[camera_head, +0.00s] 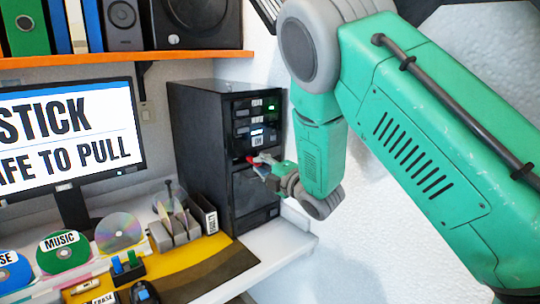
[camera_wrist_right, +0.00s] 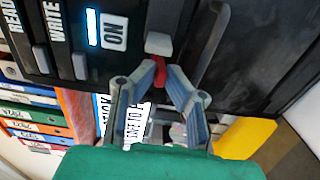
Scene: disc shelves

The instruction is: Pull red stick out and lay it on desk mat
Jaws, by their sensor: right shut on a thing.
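The red stick (camera_wrist_right: 160,72) shows between the fingertips of my right gripper (camera_wrist_right: 165,75) in the right wrist view, at the front of the black computer tower. In the head view the red stick (camera_head: 250,159) is a small red spot at the tower's front, with my right gripper (camera_head: 263,164) shut on it. Whether it still sits in its port I cannot tell. The desk mat (camera_head: 200,268), yellow and dark, lies on the desk in front of the monitor. My left gripper is not in view.
The black tower (camera_head: 205,140) stands on the white desk, right of the monitor (camera_head: 70,135), which reads "STICK" and "SAFE TO PULL". Discs (camera_head: 118,232), a disc rack (camera_head: 178,232) and small items crowd the mat's back and left. An orange shelf (camera_head: 120,58) hangs above.

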